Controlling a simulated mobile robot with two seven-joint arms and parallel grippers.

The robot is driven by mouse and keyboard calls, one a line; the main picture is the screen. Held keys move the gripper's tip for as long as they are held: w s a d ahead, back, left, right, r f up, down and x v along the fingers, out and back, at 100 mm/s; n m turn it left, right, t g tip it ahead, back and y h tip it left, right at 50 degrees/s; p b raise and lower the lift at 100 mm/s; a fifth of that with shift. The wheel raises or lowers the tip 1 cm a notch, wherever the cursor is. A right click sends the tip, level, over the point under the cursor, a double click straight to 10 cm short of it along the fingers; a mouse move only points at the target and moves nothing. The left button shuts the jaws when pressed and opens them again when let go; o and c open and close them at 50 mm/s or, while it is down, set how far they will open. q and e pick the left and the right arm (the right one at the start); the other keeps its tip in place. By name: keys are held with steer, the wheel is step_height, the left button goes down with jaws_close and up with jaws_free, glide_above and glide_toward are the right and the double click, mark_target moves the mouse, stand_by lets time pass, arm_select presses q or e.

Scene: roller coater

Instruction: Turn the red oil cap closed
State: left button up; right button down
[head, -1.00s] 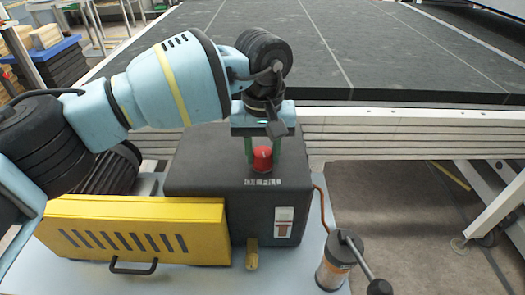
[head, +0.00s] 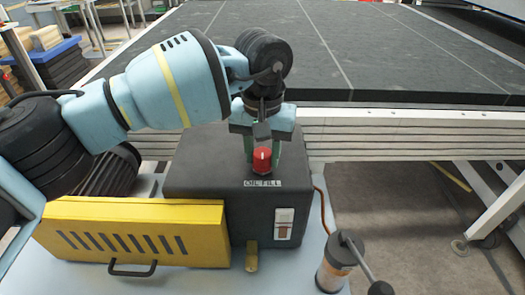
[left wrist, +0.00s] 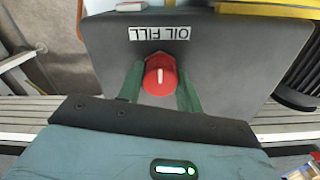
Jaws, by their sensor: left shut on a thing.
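The red oil cap (head: 262,161) sits on top of the black box (head: 200,170), just behind its OIL FILL label. A white line on the cap points roughly toward the label, as the left wrist view also shows on the cap (left wrist: 160,76). My left gripper (head: 263,156) comes down from above with one green finger on each side of the cap. In the left wrist view, its fingers (left wrist: 160,84) are shut on the cap. My right gripper is not in view.
A yellow slotted cover (head: 140,230) with a black handle stands at the front left. A switch (head: 284,223) and brass fitting (head: 252,256) are on the box's front. A clear cylinder with a lever (head: 333,262) stands at right. A large black-topped table (head: 400,60) lies behind.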

mark_target(262, 152)
arm_select(q)
steer(key=o, duration=1)
steer(key=shift+r, duration=0.1)
step_height(262, 152, up, 8)
steer(key=shift+f, duration=0.15)
